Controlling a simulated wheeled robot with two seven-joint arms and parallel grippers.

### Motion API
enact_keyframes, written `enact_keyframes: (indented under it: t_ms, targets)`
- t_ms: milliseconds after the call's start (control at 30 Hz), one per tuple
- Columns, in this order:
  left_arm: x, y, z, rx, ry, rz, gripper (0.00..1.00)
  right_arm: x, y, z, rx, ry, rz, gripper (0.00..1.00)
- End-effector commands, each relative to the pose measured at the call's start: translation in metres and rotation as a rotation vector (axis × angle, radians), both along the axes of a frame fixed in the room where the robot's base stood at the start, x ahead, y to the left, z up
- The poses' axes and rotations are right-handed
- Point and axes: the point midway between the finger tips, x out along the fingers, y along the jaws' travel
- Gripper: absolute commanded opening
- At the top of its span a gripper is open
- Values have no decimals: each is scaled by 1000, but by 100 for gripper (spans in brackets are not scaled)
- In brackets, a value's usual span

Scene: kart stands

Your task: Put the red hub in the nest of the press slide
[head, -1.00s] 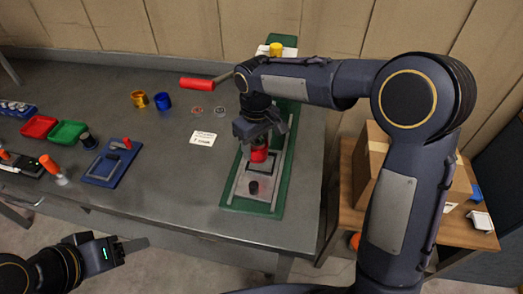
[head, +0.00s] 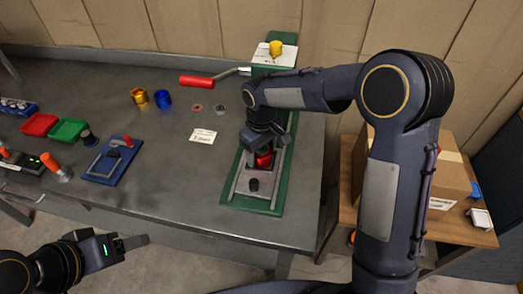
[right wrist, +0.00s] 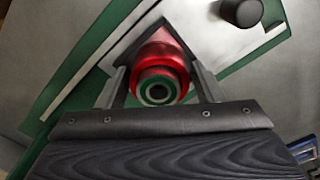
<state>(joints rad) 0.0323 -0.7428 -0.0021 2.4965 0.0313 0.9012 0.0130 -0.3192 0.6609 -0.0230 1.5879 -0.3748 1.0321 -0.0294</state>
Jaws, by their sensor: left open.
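The red hub (head: 264,160) is between the fingers of my right gripper (head: 264,148), over the grey press slide (head: 240,186) on its green base. In the right wrist view, the hub (right wrist: 160,72) is seen end-on, with both fingertips against its sides; a green ring shows in its bore. My right gripper (right wrist: 158,78) is shut on it. The nest is hidden behind the hub and gripper, and I cannot tell whether the hub touches it. A dark knob (head: 253,185) stands at the slide's near end. My left gripper (head: 135,242) is open and empty, off the table's front edge.
The press's red lever (head: 197,81) reaches left at the back. Red and green trays (head: 69,131) and a blue fixture (head: 108,165) stand further left.

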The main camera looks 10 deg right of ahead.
Motion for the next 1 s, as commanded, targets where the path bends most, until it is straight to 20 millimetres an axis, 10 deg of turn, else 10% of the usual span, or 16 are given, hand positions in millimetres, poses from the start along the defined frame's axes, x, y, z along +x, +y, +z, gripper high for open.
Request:
enact_keyframes:
  t_ms: [467, 1000]
  targets:
    - [0, 0, 2, 0, 0, 0, 61, 0, 0, 8, 1, -2, 0, 74]
    - [0, 0, -2, 0, 0, 0, 61, 1, 0, 109, 2, -3, -1, 74]
